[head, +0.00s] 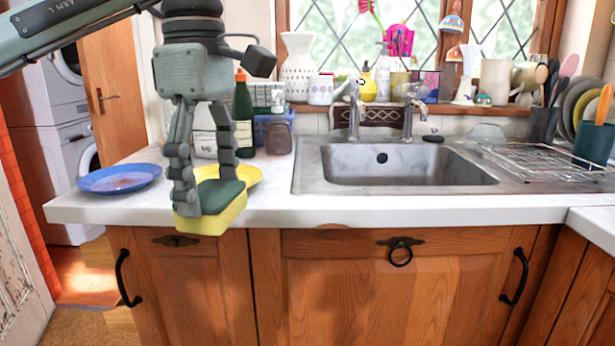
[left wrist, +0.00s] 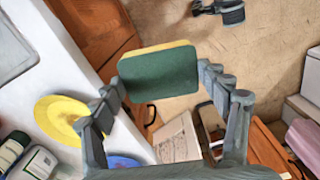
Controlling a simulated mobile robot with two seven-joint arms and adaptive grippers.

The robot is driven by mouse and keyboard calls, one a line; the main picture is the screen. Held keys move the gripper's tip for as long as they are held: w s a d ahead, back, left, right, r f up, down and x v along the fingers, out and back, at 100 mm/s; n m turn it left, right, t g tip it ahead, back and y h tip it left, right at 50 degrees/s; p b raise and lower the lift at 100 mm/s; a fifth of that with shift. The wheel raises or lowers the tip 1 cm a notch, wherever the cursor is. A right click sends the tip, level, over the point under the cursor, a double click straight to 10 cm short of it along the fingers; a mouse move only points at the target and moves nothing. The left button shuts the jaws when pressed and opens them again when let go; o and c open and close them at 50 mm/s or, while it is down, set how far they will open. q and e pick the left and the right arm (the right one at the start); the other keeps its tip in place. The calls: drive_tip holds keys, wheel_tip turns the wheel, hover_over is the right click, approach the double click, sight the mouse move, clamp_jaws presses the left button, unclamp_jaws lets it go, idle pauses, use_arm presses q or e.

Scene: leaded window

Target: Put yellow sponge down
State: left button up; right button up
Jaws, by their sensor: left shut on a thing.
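The yellow sponge (head: 212,213) has a dark green scouring side, which faces up. My left gripper (head: 207,192) is shut on it, with one finger at each side. In the head view the sponge shows in front of the counter's front edge, left of the sink, and seems held in the air. In the left wrist view the sponge's green face (left wrist: 160,76) sits between the fingertips of the left gripper (left wrist: 161,84), with the floor behind it.
A yellow plate (head: 243,173) lies on the counter behind the sponge, partly hidden by my gripper. A blue plate (head: 119,178) lies to the left. Bottles (head: 243,115) stand behind. The sink (head: 410,168) is empty, and a wire dish rack (head: 545,165) is right of it.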

use_arm(q)
drive_tip(key=a+f+m, duration=0.3)
drive_tip(key=f+m, duration=0.5)
drive_tip(key=f, duration=0.6)
drive_tip(key=a+f+m, duration=0.3)
drive_tip(key=f+m, duration=0.4)
drive_tip(key=f, duration=0.7)
drive_tip(key=shift+a+m, duration=0.25)
drive_tip(key=shift+m, duration=0.15)
drive_tip(key=shift+w, duration=0.15)
